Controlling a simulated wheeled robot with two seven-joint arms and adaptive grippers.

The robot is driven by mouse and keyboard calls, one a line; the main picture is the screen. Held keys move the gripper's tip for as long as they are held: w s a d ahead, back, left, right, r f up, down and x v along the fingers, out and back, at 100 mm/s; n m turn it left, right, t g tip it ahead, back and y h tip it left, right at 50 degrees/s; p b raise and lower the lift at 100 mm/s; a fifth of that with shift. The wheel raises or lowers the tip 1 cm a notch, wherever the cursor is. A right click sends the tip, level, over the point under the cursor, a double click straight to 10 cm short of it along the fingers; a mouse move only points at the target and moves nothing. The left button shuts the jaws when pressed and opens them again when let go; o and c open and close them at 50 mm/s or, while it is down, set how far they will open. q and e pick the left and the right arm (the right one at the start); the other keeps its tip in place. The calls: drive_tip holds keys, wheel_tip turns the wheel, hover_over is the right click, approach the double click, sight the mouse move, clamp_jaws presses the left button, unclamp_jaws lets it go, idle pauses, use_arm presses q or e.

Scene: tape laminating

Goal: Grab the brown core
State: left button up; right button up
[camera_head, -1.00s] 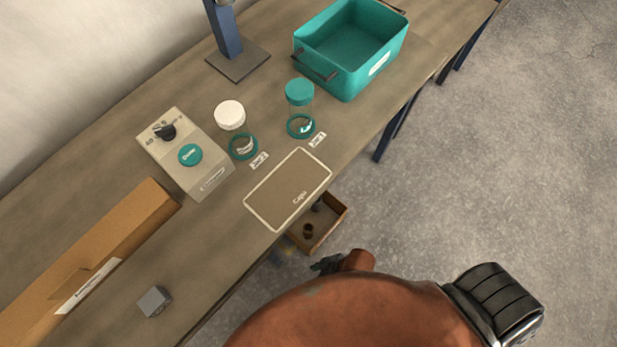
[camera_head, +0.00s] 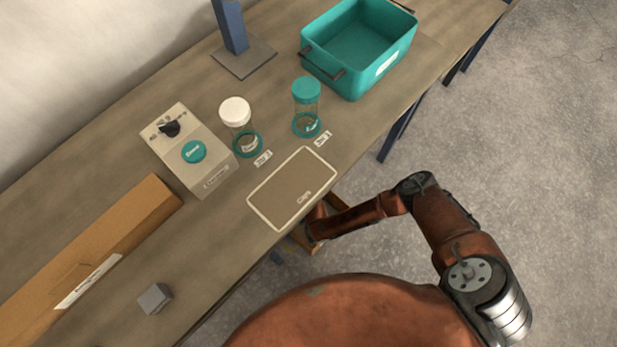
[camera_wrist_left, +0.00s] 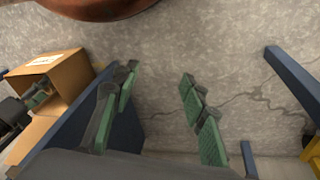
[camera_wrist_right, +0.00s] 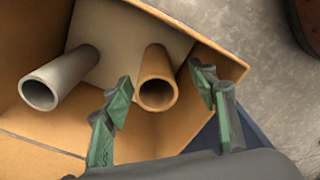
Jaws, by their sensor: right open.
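In the right wrist view a brown core (camera_wrist_right: 158,92), a hollow tube with its open end facing the camera, lies in an open cardboard box (camera_wrist_right: 20,125). My right gripper (camera_wrist_right: 164,86) is open, with one finger on each side of the core's end. I cannot tell whether either finger touches it. A grey core (camera_wrist_right: 62,78) lies to its left in the same box. In the head view the right arm reaches down beside the table edge, and its gripper is hidden. My left gripper (camera_wrist_left: 160,78) is open and empty above the floor, seen only in its wrist view.
The wooden table (camera_head: 120,140) carries a teal bin (camera_head: 345,80), two jars (camera_head: 306,105) (camera_head: 238,125), a device with a teal button (camera_head: 193,152), a framed mat (camera_head: 292,188), a long cardboard box (camera_head: 90,255) and a small grey block (camera_head: 155,298). Blue table legs (camera_head: 400,130) stand nearby.

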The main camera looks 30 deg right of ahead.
drive_tip(key=f, duration=0.1)
drive_tip(key=f+b, duration=0.1)
drive_tip(key=f, duration=0.1)
drive_tip(key=f+b, duration=0.1)
drive_tip(key=shift+w+a+f, duration=0.15)
drive_tip(key=shift+w, duration=0.1)
wheel_tip(320, 180, down, 4)
drive_tip(key=b, duration=0.3)
drive_tip(key=shift+f+b, duration=0.15)
drive_tip(key=shift+b, duration=0.15)
drive_tip(key=shift+f, duration=0.2)
use_arm(q)
drive_tip(key=w+d+f+t, duration=0.2)
drive_tip(key=w+f, duration=0.1)
drive_tip(key=f, duration=0.2)
drive_tip(key=w+d+f+t+h, duration=0.1)
drive_tip(key=w+f+t, duration=0.1)
drive_tip(key=w+f, duration=0.1)
drive_tip(key=shift+d+f, duration=0.35)
drive_tip(key=shift+f, duration=0.5)
use_arm(e)
drive_tip(key=c, duration=1.2)
